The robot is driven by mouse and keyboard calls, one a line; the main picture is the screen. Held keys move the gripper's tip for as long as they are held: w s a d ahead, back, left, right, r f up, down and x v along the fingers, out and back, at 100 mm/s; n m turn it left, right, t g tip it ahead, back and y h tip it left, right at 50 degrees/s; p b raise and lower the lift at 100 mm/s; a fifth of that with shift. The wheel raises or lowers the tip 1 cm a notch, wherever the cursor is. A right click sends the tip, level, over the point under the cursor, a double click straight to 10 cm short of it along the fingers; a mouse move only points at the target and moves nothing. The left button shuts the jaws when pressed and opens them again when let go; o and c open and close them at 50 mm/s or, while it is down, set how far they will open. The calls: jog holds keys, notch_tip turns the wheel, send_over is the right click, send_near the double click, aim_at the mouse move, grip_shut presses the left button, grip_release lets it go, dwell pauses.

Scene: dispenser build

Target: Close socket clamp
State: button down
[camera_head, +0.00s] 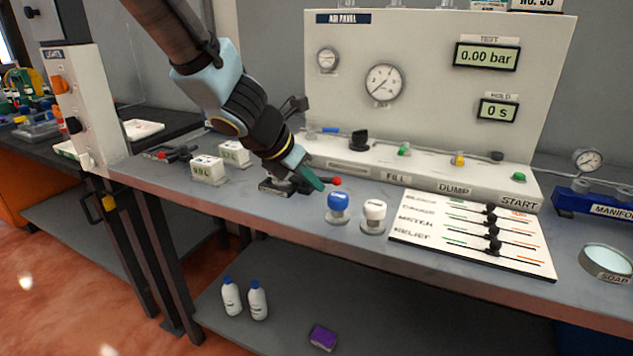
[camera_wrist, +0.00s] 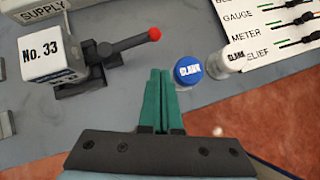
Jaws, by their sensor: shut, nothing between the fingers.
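The socket clamp (camera_wrist: 85,75) is a dark fixture in the wrist view, with a black lever ending in a red ball (camera_wrist: 154,34). The lever points right, away from a white block marked No. 33 (camera_wrist: 42,60) beside the clamp. In the head view, the clamp base (camera_head: 272,188) is partly hidden behind my gripper, and the red ball (camera_head: 337,181) shows just beyond the fingertips. My gripper (camera_head: 318,183) has green fingers, shut and empty. In the wrist view, its fingertips (camera_wrist: 160,72) are below the red ball in the picture. I cannot tell their height above the bench.
A slider board (camera_head: 470,242) lies further right. The air panel (camera_head: 430,90) stands behind. Another red-ended clamp (camera_head: 172,153) and white blocks (camera_head: 208,169) are left.

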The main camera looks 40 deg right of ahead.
jog(key=shift+a+r, duration=0.2)
jog(key=shift+r, duration=0.35)
jog(key=s+p+v, duration=0.1)
jog(key=p+v, duration=0.2)
jog(key=v, duration=0.4)
jog(key=shift+s+a+r, duration=0.25)
jog(key=shift+s+r, duration=0.05)
jog(key=shift+s, duration=0.1)
jog(key=w+a+f+m+t+y, duration=0.1)
jog(key=w+a+f+m+y, duration=0.1)
jog(key=w+a+m, duration=0.5)
jog(key=w+a+f+m+t+y, duration=0.15)
jog(key=w+a, duration=0.35)
jog(key=a, duration=0.5)
jog(key=a+f+m+y, duration=0.2)
jog(key=a+m, duration=0.3)
jog(key=a, duration=0.7)
jog(key=w+a+f+m+y, duration=0.1)
jog(key=a+m, duration=0.4)
jog(key=a, duration=0.7)
jog(key=shift+w+a+f+g+y, duration=0.2)
jog(key=shift+f+g+y, duration=0.15)
jog(key=shift+f+y, duration=0.3)
jog(key=shift+d+m, duration=0.1)
jog(key=shift+m, duration=0.15)
